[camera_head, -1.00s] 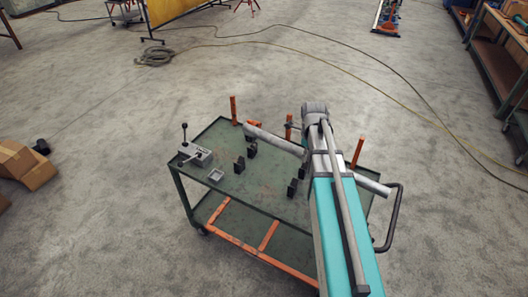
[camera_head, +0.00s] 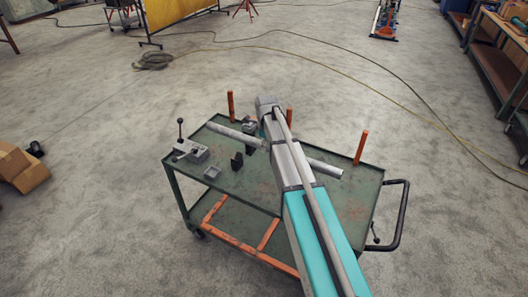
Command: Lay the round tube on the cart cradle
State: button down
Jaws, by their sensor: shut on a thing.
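The round tube (camera_head: 228,132) is a long grey pipe lying crosswise over the cart top, and its other end (camera_head: 325,168) shows right of my arm. My gripper (camera_head: 280,150) is mostly hidden under my wrist and forearm, shut around the tube's middle. The cart (camera_head: 345,205) is green with a worn top. Black cradle blocks (camera_head: 237,160) stand on it, just in front of the tube's left half. The other blocks are hidden by my arm. I cannot tell whether the tube touches the cradle.
Orange posts (camera_head: 231,105) rise along the cart's back edge, one (camera_head: 360,147) at the right. A grey lever fixture (camera_head: 190,150) and a small grey tray (camera_head: 212,172) sit at the left. A black handle (camera_head: 398,215) is on the right side. Cardboard boxes (camera_head: 22,168) lie at far left.

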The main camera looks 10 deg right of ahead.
jog(key=shift+w+a+f, duration=0.4)
jog(key=shift+w+a, duration=0.15)
jog(key=shift+a, duration=0.2)
jog(key=shift+f+b, duration=0.15)
jog(key=shift+b, duration=0.15)
jog(key=shift+f+b, duration=4.7)
jog(key=shift+b, duration=0.05)
jog(key=shift+f+b, duration=0.55)
jog(key=shift+f, duration=0.05)
jog(key=shift+c, duration=0.6)
grip_release()
